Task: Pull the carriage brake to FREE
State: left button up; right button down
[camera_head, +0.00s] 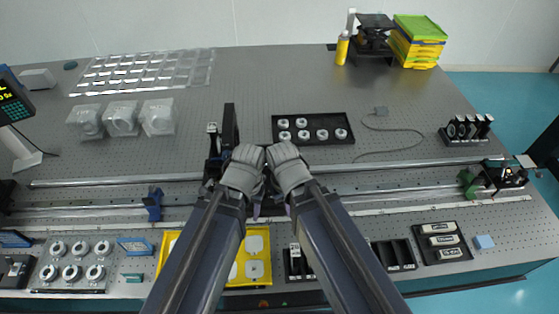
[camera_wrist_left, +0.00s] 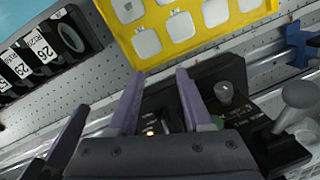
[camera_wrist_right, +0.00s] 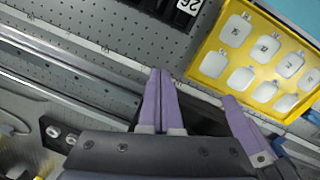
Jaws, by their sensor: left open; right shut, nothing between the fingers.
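The black carriage (camera_wrist_left: 240,110) sits on the rail below my left gripper in the left wrist view, with a small grey knob (camera_wrist_left: 224,92) and a larger round-headed grey handle (camera_wrist_left: 299,93) on it. In the head view its tall black upright (camera_head: 229,125) shows, but my arms hide most of the rest. My left gripper (camera_wrist_left: 160,73) is open, its purple fingers over the carriage top; small parts and an amber spot show between them. I cannot make out the brake's label or setting. My right gripper (camera_wrist_right: 160,72) is shut and empty, beside the left one.
A yellow tray (camera_head: 261,272) lies in front of the carriage. The long rail (camera_head: 110,181) runs across the table. A blue clamp (camera_head: 153,204) stands left on the rails, a green-and-black unit (camera_head: 468,182) right. A black tray of round parts (camera_head: 313,141) lies behind.

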jog(key=shift+w, duration=0.1)
pick_arm(q)
jog(key=shift+o, duration=1)
jog(key=shift+w, duration=0.1)
pick_arm(e)
jog(key=w+d+r+n+y, duration=0.2)
jog(key=w+y, duration=0.2)
jog(key=w, duration=0.5)
jog(key=w+d+r+n+y, duration=0.2)
jog(key=w+d+y, duration=0.1)
jog(key=w, duration=0.6)
jog(key=shift+w+r+n+t+y, duration=0.2)
jog(key=shift+w+n+t+y, duration=0.1)
jog(key=shift+y, duration=0.5)
